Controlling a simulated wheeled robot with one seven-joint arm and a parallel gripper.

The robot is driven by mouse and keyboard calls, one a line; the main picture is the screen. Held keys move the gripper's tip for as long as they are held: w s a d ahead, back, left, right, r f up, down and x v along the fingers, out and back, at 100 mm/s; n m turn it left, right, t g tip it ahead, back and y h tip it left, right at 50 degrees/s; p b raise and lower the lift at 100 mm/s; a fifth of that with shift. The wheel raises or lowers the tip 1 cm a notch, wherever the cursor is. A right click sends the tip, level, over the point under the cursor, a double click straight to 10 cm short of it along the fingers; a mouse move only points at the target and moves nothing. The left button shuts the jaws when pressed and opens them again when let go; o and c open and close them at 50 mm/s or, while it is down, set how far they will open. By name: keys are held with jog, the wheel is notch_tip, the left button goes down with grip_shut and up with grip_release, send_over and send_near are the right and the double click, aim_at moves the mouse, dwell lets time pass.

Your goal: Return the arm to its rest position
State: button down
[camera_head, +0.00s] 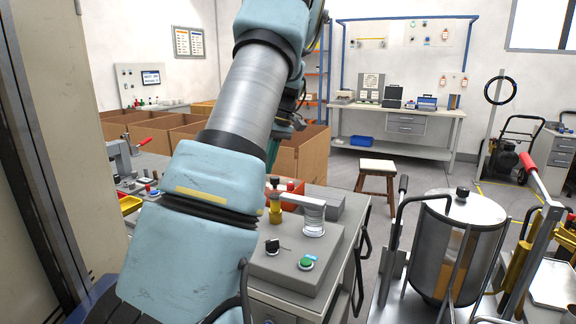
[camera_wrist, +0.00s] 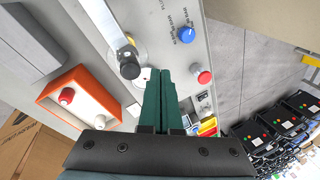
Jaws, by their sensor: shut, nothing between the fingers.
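My gripper shows in the wrist view (camera_wrist: 160,76) as two dark green fingers pressed together with nothing between them. The fingertips are close to a black knob and a metal bar (camera_wrist: 101,18) on a grey test unit. I cannot tell whether they touch it. In the head view my blue and silver arm rises across the middle and hides most of the gripper.
A grey control box (camera_head: 285,267) with a green button (camera_head: 306,263) stands beside my arm. In the wrist view an orange-red tray (camera_wrist: 47,97) lies left of the fingers; a blue knob (camera_wrist: 187,34) and red button (camera_wrist: 204,77) lie right. A metal tank (camera_head: 455,245) stands right.

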jog(key=s+f+m+t+h, duration=0.1)
jog(key=s+f+m, duration=0.2)
jog(key=s, duration=1)
jog(key=s+a+f+m+t+h, duration=0.1)
jog(key=s+m, duration=0.4)
jog(key=s, duration=0.8)
notch_tip(320, 180, down, 3)
jog(key=shift+a+r+t+h, duration=0.2)
jog(key=shift+t+h, duration=0.3)
jog(key=shift+h, duration=0.2)
